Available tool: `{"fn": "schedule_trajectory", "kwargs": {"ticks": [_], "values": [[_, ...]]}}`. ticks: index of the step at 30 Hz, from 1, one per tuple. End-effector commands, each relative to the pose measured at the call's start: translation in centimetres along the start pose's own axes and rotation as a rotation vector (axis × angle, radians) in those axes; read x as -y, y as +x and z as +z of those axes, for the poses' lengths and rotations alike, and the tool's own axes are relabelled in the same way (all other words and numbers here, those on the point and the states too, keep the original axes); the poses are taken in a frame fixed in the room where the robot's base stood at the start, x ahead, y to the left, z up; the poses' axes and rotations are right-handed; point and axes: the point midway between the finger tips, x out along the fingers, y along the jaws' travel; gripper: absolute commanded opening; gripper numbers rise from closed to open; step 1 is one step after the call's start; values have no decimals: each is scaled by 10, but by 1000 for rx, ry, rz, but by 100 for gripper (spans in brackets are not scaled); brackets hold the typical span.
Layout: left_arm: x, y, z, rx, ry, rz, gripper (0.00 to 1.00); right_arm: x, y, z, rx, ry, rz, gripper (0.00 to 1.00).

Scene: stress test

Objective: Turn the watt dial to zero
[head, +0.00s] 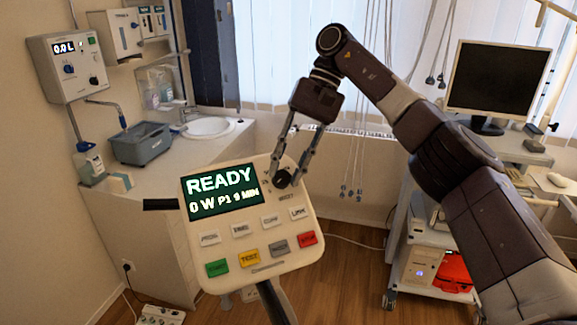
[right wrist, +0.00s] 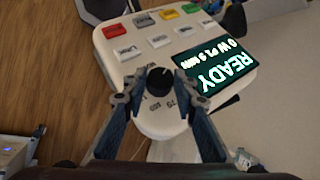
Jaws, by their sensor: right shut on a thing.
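The white console stands tilted in the head view, with its bare panel (head: 233,276) facing me. Its dark green display (head: 222,191) reads READY and 0 W; the smaller figures after that are hard to read. The watt dial (head: 282,180) is a black round knob at the panel's upper right. My right gripper (head: 286,176) reaches down from above and is shut on the dial. In the right wrist view the two fingertips (right wrist: 160,77) sit on either side of the dial (right wrist: 159,86). My left gripper is not in view.
White, green, yellow, grey and red (head: 307,239) buttons lie below the dial. A counter (head: 150,182) with a sink (head: 209,127) and grey-blue tub (head: 140,145) stands behind left. A cart with a monitor (head: 498,78) stands at right. A wall unit (head: 68,66) hangs upper left.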

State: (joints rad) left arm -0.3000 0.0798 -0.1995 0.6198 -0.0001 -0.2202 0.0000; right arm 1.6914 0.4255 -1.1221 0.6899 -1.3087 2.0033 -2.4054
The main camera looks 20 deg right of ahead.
Motion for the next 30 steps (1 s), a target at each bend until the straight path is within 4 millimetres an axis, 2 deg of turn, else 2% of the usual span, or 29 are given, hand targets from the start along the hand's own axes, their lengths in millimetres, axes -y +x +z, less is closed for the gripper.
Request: {"fn": "schedule_trajectory", "kwargs": {"ticks": [17, 18, 22, 23, 30], "values": [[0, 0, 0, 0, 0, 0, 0, 0, 1, 0, 4, -21, 29, 2], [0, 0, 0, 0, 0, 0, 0, 0, 1, 0, 4, -21, 29, 27], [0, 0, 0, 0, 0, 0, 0, 0, 1, 0, 4, -20, 29, 41], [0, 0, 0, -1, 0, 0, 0, 0, 1, 0, 4, -20, 29, 44], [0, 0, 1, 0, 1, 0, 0, 1, 1, 0, 3, -20, 28, 44]]}}
